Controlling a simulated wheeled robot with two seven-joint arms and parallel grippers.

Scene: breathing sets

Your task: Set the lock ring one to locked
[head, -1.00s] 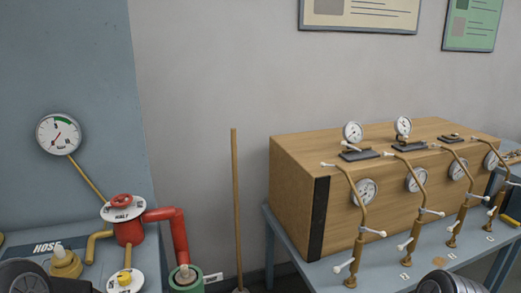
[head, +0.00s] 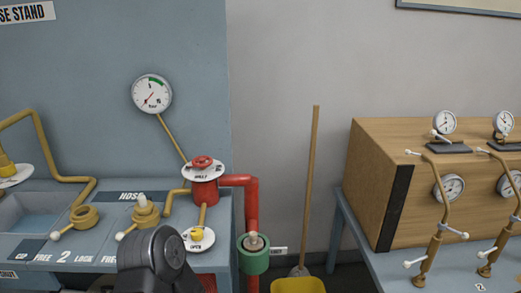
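Two brass lock rings lie on the blue-grey bench at the left. One ring (head: 84,216) has a lever with a white ball pointing to the lower left; the labels FREE, 2 and LOCK are in front of it, with the ball nearest FREE. The other ring (head: 146,217) holds a brass fitting with a pale top; its white-ball lever also points to the lower left, towards a FREE label. Its number and remaining labels are hidden behind a dark part of my arm, so I cannot read whether it is one. Neither gripper shows.
A red valve (head: 205,190) and a yellow-knobbed OPEN dial (head: 198,238) stand right of the rings. A gauge (head: 152,94) is on the wall.

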